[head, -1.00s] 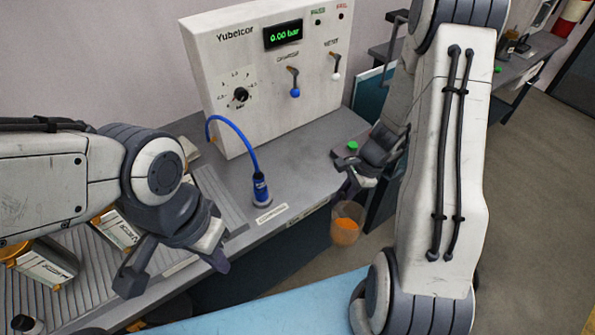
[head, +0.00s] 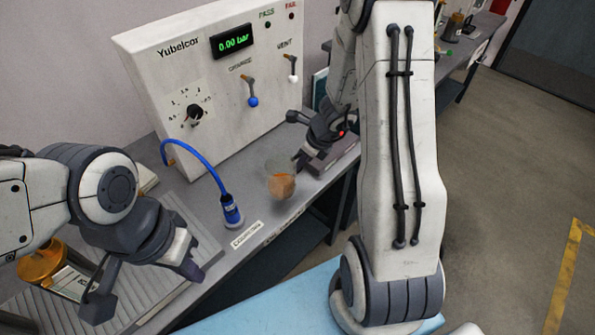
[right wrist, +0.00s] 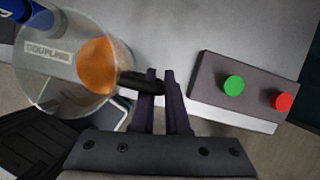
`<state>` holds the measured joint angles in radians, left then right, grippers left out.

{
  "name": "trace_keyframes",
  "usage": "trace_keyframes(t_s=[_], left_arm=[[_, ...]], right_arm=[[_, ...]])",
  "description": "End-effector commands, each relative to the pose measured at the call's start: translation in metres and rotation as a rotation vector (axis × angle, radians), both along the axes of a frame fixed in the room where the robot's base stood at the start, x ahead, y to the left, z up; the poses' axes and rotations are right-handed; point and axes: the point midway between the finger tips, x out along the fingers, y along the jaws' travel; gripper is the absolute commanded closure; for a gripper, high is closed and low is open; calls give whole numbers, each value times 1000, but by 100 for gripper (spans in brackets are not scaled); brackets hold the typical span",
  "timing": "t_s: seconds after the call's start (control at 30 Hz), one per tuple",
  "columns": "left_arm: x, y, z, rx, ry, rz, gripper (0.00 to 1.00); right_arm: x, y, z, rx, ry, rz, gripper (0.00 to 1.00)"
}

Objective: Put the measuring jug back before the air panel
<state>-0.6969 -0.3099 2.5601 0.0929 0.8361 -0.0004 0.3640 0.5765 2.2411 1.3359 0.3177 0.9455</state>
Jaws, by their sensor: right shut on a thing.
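The measuring jug (head: 281,186) is clear, with orange liquid in it, and looks roughly upright. My right gripper (head: 300,162) is shut on its dark handle; the right wrist view shows the jug (right wrist: 72,82) left of the fingers (right wrist: 160,86). The jug appears over the bench top near its front edge; I cannot tell whether its base touches. The white air panel (head: 217,85), marked Yubelcor and reading 0.00 bar, stands behind it. My left gripper (head: 143,283) is open and empty over the ribbed mat at the left.
A blue hose with a coupling (head: 231,211) stands on the bench left of the jug, by a COUPLING label (head: 247,234). A grey box with a green button (right wrist: 233,86) and a red button sits right of the gripper.

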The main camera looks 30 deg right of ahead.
Motion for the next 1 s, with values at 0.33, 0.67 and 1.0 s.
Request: trace_keyframes(t_s=[0.33,0.67,1.0], left_arm=[[0,0,-15,0,0,0,100],[0,0,-20,0,0,0,100],[0,0,-24,0,0,0,100]], right_arm=[[15,1,-37,0,3,-4,100],[15,0,-49,-1,-2,-3,100],[15,0,-52,-1,-1,-3,57]])
